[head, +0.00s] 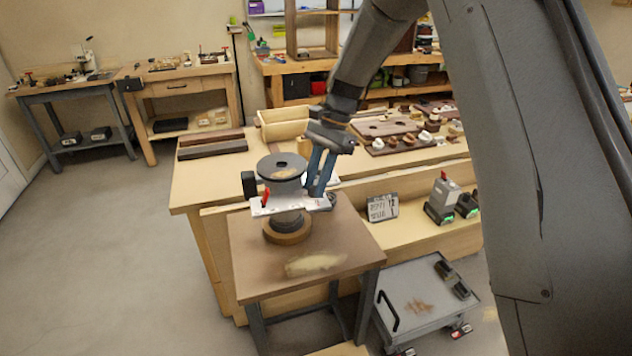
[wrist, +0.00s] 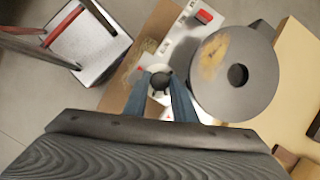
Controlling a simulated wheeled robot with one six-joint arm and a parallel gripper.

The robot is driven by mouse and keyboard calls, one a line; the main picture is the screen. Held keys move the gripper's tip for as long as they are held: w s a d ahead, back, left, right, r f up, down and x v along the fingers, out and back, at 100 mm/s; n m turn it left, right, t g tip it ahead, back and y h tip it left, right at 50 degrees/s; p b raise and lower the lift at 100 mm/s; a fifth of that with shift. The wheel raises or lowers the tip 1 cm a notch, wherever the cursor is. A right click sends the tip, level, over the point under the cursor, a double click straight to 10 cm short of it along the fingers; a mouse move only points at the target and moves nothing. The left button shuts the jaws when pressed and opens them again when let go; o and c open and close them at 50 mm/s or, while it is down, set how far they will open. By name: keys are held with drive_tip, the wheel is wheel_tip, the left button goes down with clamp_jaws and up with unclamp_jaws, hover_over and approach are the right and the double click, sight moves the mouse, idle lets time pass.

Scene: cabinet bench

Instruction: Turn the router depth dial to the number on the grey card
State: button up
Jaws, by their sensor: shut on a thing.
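The router (head: 284,190) stands upright on a small brown-topped stand, with a dark round top and a white plate around its body. The router's top also shows in the wrist view (wrist: 222,92). The depth dial (wrist: 160,81) is a small dark knob on a pale round base beside the body. My gripper (wrist: 160,88) is shut on the dial, with a blue finger on each side. In the head view my gripper (head: 319,192) is at the router's right and hides most of the dial. The grey card (head: 382,207) has dark writing too small to read surely. The dial's setting is unreadable.
A grey cart (head: 425,295) is at the lower right. A long bench (head: 205,170) with wooden parts stands behind.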

idle(0.4)
drive_tip(key=o, duration=1)
